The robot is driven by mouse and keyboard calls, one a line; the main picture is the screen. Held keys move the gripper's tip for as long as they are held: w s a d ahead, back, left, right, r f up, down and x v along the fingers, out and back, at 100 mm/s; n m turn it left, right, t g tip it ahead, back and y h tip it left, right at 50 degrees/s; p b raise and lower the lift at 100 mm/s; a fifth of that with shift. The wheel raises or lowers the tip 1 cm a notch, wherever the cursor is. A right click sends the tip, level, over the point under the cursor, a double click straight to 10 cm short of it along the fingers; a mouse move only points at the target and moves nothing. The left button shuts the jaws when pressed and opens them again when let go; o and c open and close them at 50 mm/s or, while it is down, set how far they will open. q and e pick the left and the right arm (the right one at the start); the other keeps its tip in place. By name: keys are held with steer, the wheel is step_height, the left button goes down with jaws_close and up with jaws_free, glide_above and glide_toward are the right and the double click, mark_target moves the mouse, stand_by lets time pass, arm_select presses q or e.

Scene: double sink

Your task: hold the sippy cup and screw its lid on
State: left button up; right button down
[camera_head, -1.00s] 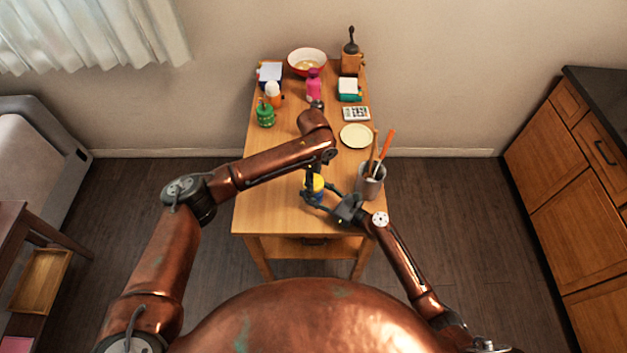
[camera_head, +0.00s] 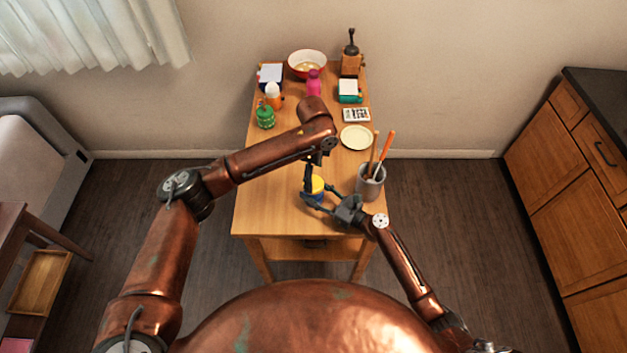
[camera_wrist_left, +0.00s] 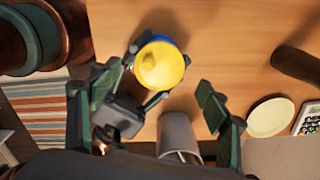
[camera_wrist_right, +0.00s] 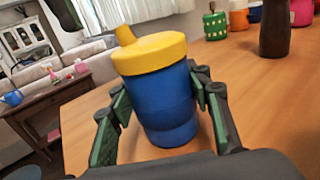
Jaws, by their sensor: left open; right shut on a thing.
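The sippy cup has a blue body (camera_wrist_right: 165,105) and a yellow lid with a spout (camera_wrist_right: 150,52). It stands upright near the table's front, and the lid sits level on top; how tightly it is screwed cannot be told. My right gripper (camera_head: 318,201) is shut on the blue body, a finger on each side below the lid, as the right wrist view shows. My left gripper (camera_wrist_left: 150,105) is open and empty above the cup, its fingers apart. The left wrist view looks down on the lid (camera_wrist_left: 159,65), clear of both left fingers.
A grey utensil holder (camera_head: 370,182) stands close to the right of the cup. A cream plate (camera_head: 355,137) and a calculator-like item (camera_head: 356,115) lie farther back. A green jar (camera_head: 265,117), pink bottle (camera_head: 314,83) and red bowl (camera_head: 307,63) stand behind. The table's front left is clear.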

arm_select(q)
step_height(320, 180, up, 8)
steer(key=shift+f, duration=0.25)
arm_select(e)
steer(key=c, duration=1)
jaws_free()
steer(key=shift+o, duration=0.2)
steer(key=v, duration=1.2)
